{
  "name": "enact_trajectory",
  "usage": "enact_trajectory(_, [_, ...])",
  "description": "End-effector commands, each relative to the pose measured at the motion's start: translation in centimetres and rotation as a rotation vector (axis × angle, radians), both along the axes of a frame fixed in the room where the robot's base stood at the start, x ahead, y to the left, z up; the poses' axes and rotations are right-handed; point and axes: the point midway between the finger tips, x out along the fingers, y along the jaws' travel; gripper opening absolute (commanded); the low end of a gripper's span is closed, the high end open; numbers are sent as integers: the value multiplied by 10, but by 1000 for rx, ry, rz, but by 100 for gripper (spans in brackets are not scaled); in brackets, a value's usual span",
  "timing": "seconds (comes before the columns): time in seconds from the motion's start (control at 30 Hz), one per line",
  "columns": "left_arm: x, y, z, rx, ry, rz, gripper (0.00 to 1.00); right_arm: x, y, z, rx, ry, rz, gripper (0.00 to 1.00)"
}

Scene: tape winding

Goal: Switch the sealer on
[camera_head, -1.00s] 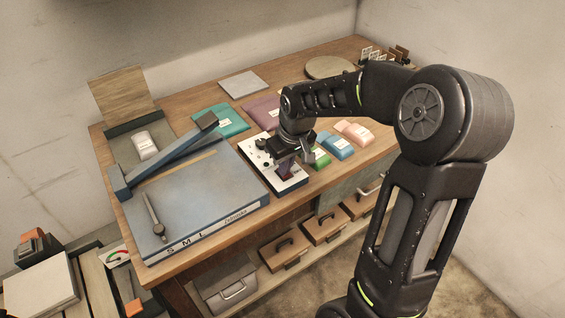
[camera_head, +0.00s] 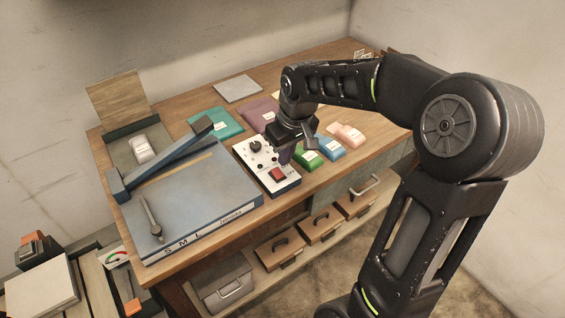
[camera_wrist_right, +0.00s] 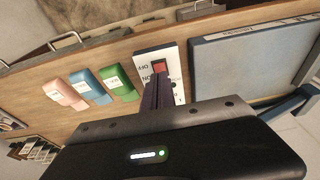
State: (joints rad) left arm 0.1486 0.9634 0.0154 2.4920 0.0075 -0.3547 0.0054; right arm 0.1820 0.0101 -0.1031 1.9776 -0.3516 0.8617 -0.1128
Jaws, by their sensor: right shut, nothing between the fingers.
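The sealer (camera_head: 180,190) is a blue flat bed marked S M L, with a long blue arm slanting up over it. Right of it is a white control panel (camera_head: 240,150) with dark knobs and a red rocker switch (camera_head: 278,174) near its front end. The switch also shows in the right wrist view (camera_wrist_right: 160,69), just beyond the fingers. My right gripper (camera_head: 285,157) is shut and empty, over the panel just behind the red switch. Whether the fingers touch the panel cannot be told. My left gripper is not in view.
Green (camera_head: 307,158), blue (camera_head: 330,147) and pink (camera_head: 350,134) packets lie right of the panel. Teal (camera_head: 215,122) and purple (camera_head: 262,112) packets lie behind. Wooden drawers (camera_head: 320,224) sit under the bench. A grey box (camera_head: 222,284) stands below.

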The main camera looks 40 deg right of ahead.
Motion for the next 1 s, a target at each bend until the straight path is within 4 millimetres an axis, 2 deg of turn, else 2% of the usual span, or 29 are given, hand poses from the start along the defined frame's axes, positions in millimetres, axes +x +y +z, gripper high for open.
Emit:
enact_trajectory(0.2, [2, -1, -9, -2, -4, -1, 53, -21, 0, 36, 0, -4, 0, 0])
enact_trajectory(0.4, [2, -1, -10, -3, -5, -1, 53, -30, 1, 55, 1, -1, 1, 0])
enact_trajectory(1.0, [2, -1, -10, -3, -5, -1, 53, -32, 1, 57, 1, 0, 1, 0])
